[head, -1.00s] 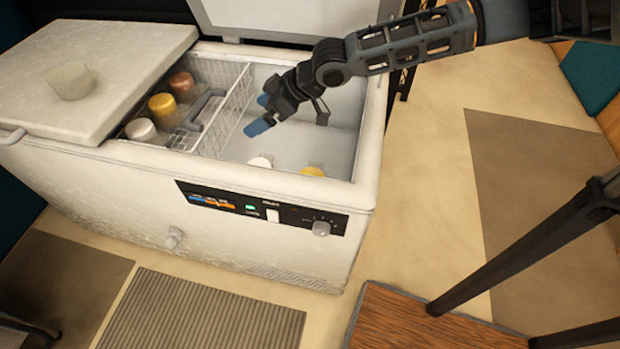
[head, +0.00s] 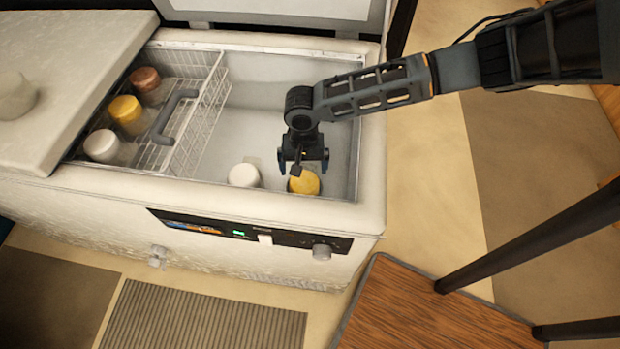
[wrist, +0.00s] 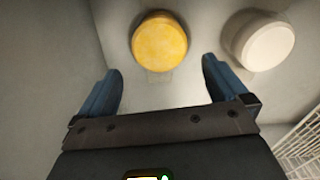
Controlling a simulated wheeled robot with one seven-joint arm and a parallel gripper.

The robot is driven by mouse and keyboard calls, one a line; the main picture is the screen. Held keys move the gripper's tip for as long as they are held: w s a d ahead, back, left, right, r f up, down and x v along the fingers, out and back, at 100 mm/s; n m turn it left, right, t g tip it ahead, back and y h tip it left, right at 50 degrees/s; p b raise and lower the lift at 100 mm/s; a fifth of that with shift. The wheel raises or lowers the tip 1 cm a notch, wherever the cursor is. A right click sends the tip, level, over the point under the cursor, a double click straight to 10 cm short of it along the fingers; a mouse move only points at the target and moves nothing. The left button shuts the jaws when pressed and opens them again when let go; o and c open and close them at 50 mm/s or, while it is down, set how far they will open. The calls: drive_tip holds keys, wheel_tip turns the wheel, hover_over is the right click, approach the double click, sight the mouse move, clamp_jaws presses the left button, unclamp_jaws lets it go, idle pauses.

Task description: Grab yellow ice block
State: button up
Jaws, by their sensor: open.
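The yellow ice block (head: 304,183) is a round yellow piece in the open right part of the chest freezer (head: 360,217), near its front wall. It also shows in the wrist view (wrist: 159,42), ahead of my fingers and roughly centred between them. My gripper (head: 303,166) is open and empty. It points down into the freezer, above the yellow block in the head view. The blue fingers also show in the wrist view (wrist: 161,85), apart from the block. The block's lower part is hard to see.
A white block (head: 244,175) stands just left of the yellow one. A wire basket (head: 205,125) to the left holds jars with white, yellow (head: 127,110) and brown tops. The freezer walls are close around my gripper. A wooden-topped stool (head: 420,310) stands at front right.

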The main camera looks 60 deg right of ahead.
sight(304, 181)
drive_tip(key=shift+s+f, duration=0.1)
drive_tip(key=shift+f, duration=0.25)
wheel_tip(304, 181, down, 2)
drive_tip(key=shift+d+f, duration=0.1)
drive_tip(key=shift+f, duration=0.1)
wheel_tip(304, 181, down, 5)
drive_tip(key=shift+r, duration=0.1)
drive_tip(key=shift+w, duration=0.2)
drive_tip(key=c, duration=1.6)
drive_tip(key=shift+r, duration=0.1)
drive_tip(key=shift+c, duration=0.2)
